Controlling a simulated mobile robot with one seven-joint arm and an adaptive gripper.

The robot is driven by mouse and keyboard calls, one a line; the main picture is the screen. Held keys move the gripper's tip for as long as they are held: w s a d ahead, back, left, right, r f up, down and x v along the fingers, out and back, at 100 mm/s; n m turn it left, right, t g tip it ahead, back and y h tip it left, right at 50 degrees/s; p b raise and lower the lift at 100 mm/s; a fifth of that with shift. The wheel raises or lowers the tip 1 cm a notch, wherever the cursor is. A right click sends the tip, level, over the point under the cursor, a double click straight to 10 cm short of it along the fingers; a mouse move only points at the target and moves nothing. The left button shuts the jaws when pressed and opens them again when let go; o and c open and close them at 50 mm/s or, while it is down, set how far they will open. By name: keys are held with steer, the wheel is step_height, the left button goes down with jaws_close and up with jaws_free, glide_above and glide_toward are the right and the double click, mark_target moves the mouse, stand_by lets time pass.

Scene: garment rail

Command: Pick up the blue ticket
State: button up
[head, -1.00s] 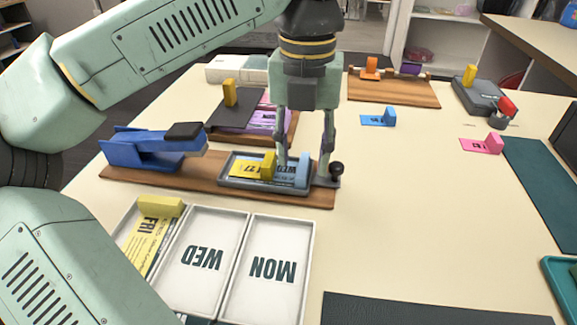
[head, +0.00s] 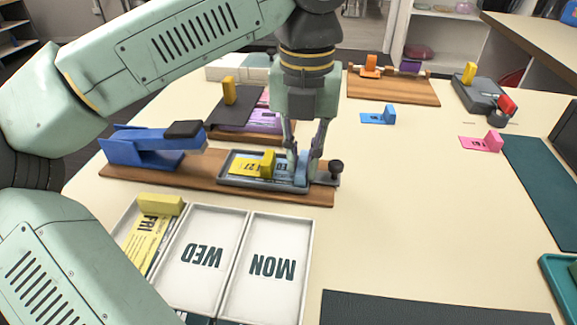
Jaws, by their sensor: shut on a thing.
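A blue ticket (head: 284,172) with a raised blue block lies in the grey tray (head: 226,181) on the wooden board, beside a yellow ticket (head: 248,167) with a yellow block. My gripper (head: 302,178) points down over the tray's right end. It is shut on the blue ticket's block, and its fingers hide part of it. The ticket appears to be still down in the tray. A second blue ticket (head: 377,117) with a blue block lies loose on the table, behind and to the right of my gripper.
A blue stapler-like press (head: 150,148) stands at the board's left, and a black knob (head: 337,166) at its right. White trays marked WED (head: 203,257) and MON (head: 271,270) are in front. A pink ticket (head: 478,144) lies right. The table's middle right is clear.

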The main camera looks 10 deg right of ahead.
step_height(320, 180, up, 15)
steer(key=p, duration=0.5)
stand_by(0.6)
stand_by(0.3)
